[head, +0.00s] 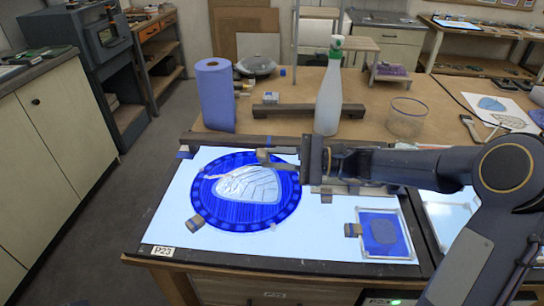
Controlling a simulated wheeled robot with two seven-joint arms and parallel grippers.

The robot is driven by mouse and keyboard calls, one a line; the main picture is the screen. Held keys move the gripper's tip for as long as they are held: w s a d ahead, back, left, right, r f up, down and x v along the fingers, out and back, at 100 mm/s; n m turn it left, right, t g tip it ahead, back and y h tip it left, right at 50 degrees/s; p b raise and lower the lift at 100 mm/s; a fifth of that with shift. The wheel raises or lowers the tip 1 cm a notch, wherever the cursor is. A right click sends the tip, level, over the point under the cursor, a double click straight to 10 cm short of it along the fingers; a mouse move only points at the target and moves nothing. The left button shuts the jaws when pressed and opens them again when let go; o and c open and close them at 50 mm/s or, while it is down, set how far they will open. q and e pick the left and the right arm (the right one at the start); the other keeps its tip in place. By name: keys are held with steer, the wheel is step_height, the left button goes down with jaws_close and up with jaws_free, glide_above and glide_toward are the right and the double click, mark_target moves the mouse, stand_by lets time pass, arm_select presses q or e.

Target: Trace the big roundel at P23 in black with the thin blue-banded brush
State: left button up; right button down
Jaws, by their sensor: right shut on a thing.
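The big roundel (207,205) is a deep blue glass disc with a dotted border and a pale, leaf-like shape with thin dark lines in its middle. It lies on the lit panel (175,228) at the P23 label (162,252). My right gripper (268,159) reaches in from the right over the roundel's upper right edge. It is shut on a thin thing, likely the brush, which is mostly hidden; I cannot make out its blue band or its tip. I cannot tell whether it touches the glass. My left gripper is out of view.
A framed blue pane (385,232) lies at the panel's right. Behind stand a blue paper roll (215,95), a dark wooden bar (308,111), a spray bottle (329,95) and a clear jar (406,118). The panel's left front is clear.

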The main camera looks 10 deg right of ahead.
steer(key=shift+s+d+f, duration=0.15)
steer(key=shift+s+d, duration=0.45)
steer(key=shift+s, duration=0.3)
steer(key=shift+s+d+b, duration=0.15)
steer(key=shift+s, duration=0.55)
steer(key=shift+s+d+b, duration=0.1)
steer(key=shift+s+b, duration=0.05)
steer(key=shift+s, duration=0.5)
steer(key=shift+s+a, duration=0.1)
steer(key=shift+s, duration=1.15)
steer(key=shift+s+a+b, duration=0.2)
steer(key=shift+s+b, duration=0.15)
steer(key=shift+s, duration=0.95)
steer(key=a, duration=0.1)
steer(key=s+a, duration=0.2)
steer(key=shift+s+a, duration=0.25)
steer(key=shift+a, duration=0.15)
steer(key=shift+a, duration=0.1)
